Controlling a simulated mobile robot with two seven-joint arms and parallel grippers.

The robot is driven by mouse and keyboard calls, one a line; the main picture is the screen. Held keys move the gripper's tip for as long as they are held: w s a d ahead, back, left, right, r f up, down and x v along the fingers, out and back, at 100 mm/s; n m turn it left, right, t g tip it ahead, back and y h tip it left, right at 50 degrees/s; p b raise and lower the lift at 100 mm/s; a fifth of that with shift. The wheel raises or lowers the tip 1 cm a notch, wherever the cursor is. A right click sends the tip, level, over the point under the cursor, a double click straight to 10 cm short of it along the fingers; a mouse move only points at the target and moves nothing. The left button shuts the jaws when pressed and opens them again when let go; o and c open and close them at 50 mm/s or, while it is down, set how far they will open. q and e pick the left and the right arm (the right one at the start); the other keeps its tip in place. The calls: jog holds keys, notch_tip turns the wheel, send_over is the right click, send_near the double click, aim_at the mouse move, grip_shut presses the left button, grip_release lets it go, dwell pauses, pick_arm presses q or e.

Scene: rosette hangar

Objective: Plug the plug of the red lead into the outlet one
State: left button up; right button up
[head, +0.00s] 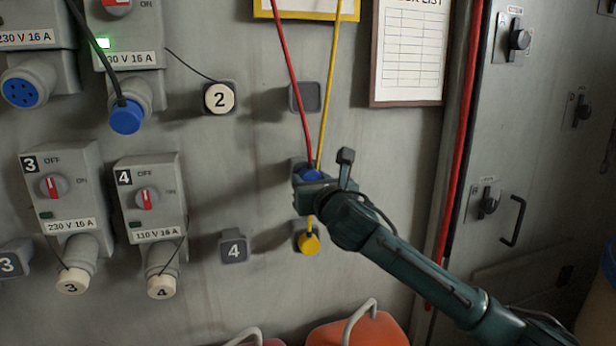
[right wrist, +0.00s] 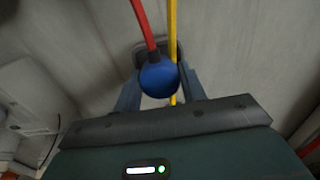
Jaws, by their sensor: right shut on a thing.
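The red lead (head: 292,85) hangs down the wall and ends in a blue plug (head: 312,174). My right gripper (head: 322,182) is shut on this plug, in front of a square grey wall holder. In the right wrist view the blue plug (right wrist: 159,77) sits between my fingers, with the holder behind it. I cannot tell whether the plug still touches the holder. At the upper left is an uncovered outlet with a blue, holed face (head: 21,92). Its number is out of frame, so I cannot confirm that it is outlet one. My left gripper is not in view.
A black lead's blue plug (head: 125,117) is in the neighbouring outlet, beside a green light. Outlets three (head: 68,200) and four (head: 150,205) below are capped. A yellow lead (head: 328,85) runs close beside the red one, to a yellow plug (head: 308,243). Orange containers (head: 360,332) stand below.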

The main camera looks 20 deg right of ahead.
jog(key=shift+s+d, duration=0.15)
jog(key=shift+s, duration=2.6)
jog(key=shift+f, duration=0.1)
